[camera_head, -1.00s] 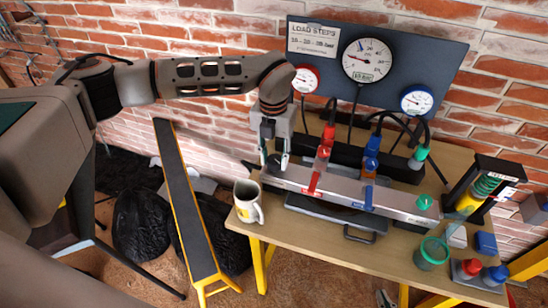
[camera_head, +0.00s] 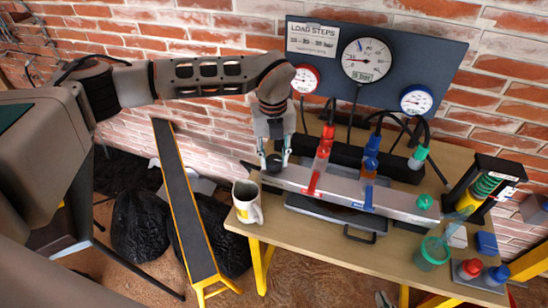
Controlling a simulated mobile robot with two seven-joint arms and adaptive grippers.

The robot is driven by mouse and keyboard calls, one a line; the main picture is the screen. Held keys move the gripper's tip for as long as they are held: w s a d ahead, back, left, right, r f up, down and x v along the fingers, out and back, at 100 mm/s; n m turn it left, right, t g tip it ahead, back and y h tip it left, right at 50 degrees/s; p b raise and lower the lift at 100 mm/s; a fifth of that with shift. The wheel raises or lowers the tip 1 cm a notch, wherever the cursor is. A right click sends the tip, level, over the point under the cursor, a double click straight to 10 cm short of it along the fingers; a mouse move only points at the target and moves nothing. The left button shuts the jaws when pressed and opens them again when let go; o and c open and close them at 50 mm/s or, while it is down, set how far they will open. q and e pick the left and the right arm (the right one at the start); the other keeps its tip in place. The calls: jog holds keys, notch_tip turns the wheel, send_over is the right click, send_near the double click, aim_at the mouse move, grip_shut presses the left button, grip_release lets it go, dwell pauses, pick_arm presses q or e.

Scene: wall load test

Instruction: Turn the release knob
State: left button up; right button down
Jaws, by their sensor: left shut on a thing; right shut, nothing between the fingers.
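A dark round knob (camera_head: 274,163) is at the left end of the long silver manifold (camera_head: 330,184) on the wooden bench. I take it for the release knob, though no label on it can be read. My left gripper (camera_head: 274,161) reaches down from above, with one fingertip on each side of the knob, and is shut on it. The fingers partly hide the knob, so its turn angle cannot be read. Red (camera_head: 323,150), blue (camera_head: 370,155) and green (camera_head: 418,158) valve parts stand along the manifold. My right gripper is not in view.
A gauge panel (camera_head: 430,60) stands behind the bench against the brick wall. A white mug (camera_head: 246,203) is close to the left gripper, at the bench's left edge. A green cup (camera_head: 432,254) and a blue block (camera_head: 486,243) are at the right.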

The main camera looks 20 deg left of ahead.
aim_at(273, 161)
pick_arm(q)
jog(key=o, duration=1.1)
jog(key=shift+r, duration=0.15)
notch_tip(273, 161, up, 12)
jog(key=shift+s+a, duration=0.1)
